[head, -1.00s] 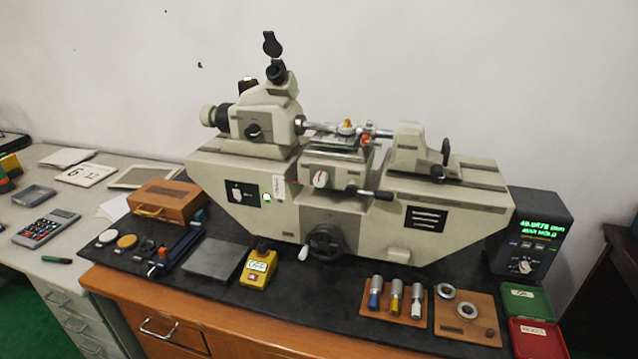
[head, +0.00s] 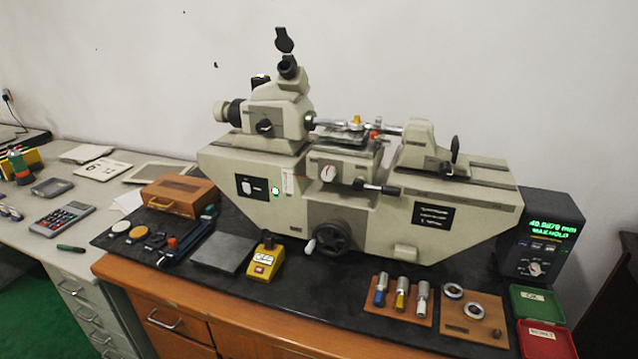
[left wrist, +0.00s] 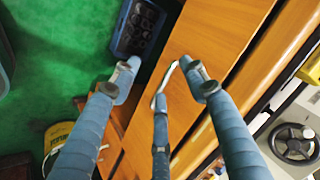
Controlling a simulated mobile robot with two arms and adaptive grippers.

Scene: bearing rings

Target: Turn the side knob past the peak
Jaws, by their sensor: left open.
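The grey measuring machine (head: 400,225) stands on a black mat in the head view. Its stage carries a white knob with a red mark (head: 328,173) and a black-ended lever (head: 378,188). A black handwheel (head: 333,238) with a pale grip is on the front; it also shows at the right of the left wrist view (left wrist: 292,142). A pale round knob (head: 221,111) is at the machine's left end. I cannot tell which is the side knob. The readout (head: 543,235) shows green digits and MAX HOLD. My left gripper (left wrist: 160,72) is open and empty, above the drawer fronts. My right gripper is out of view.
A wooden box (head: 180,196), a yellow button box (head: 265,262) and a grey plate (head: 223,252) lie left of the handwheel. Pin gauges (head: 402,294), a ring board (head: 470,317) and green and red trays (head: 545,340) are at right. A drawer handle (left wrist: 170,78) is near my left fingers.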

